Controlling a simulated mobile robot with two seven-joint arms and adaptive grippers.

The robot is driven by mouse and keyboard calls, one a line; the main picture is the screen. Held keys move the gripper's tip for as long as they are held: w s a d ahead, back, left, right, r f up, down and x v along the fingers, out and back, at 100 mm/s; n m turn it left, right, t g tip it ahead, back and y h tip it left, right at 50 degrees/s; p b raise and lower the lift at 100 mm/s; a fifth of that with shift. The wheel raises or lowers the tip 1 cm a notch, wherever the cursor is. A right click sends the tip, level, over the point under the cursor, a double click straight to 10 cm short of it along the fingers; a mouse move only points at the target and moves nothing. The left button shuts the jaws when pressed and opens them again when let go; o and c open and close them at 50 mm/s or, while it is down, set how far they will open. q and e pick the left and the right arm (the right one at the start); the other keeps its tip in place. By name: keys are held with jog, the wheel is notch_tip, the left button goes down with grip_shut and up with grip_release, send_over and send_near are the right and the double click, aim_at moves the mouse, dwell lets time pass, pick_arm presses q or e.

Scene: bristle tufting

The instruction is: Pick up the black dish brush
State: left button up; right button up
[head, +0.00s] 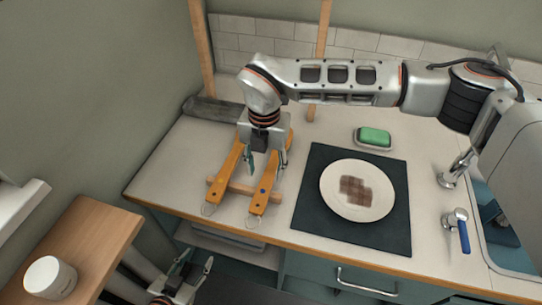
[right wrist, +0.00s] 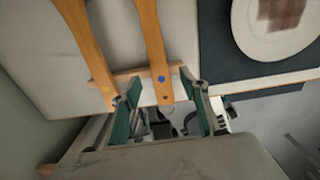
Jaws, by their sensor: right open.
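Two wooden-handled brushes lie side by side on the counter, handle ends raised on a wooden rest (head: 243,187). The left handle (head: 224,178) has a yellow dot and the right handle (head: 265,188) has a blue dot; both end in wire loops. Their heads are hidden behind my right gripper, so I cannot tell which is black. My right gripper (head: 267,163) is open and empty, pointing down above the handles. In the right wrist view, the blue-dotted handle (right wrist: 152,50) shows between its fingers (right wrist: 162,88). My left gripper (head: 194,268) is open, low in front of the counter.
A white plate (head: 332,188) with a brown stain lies on a dark mat (head: 310,205). A green sponge (head: 374,137) sits behind it. A tap (head: 455,168) and a blue-handled item (head: 463,235) are at right. A white jar (head: 49,277) stands on a wooden ledge (head: 95,238).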

aim_at(266, 181)
notch_tip(266, 181, down, 2)
jog(key=shift+d+f, duration=0.15)
jog(key=shift+f, duration=0.1)
jog(key=shift+w+f+p, duration=0.15)
jog(key=shift+w+f, duration=0.05)
jog(key=shift+f, duration=0.65)
jog(key=shift+w+f+p, duration=0.15)
jog(key=shift+f+p, duration=0.05)
jog(key=shift+f, duration=0.6)
jog(key=shift+w+f+p, duration=0.15)
jog(key=shift+w+f, duration=0.05)
jog(key=shift+f, duration=0.65)
grip_shut()
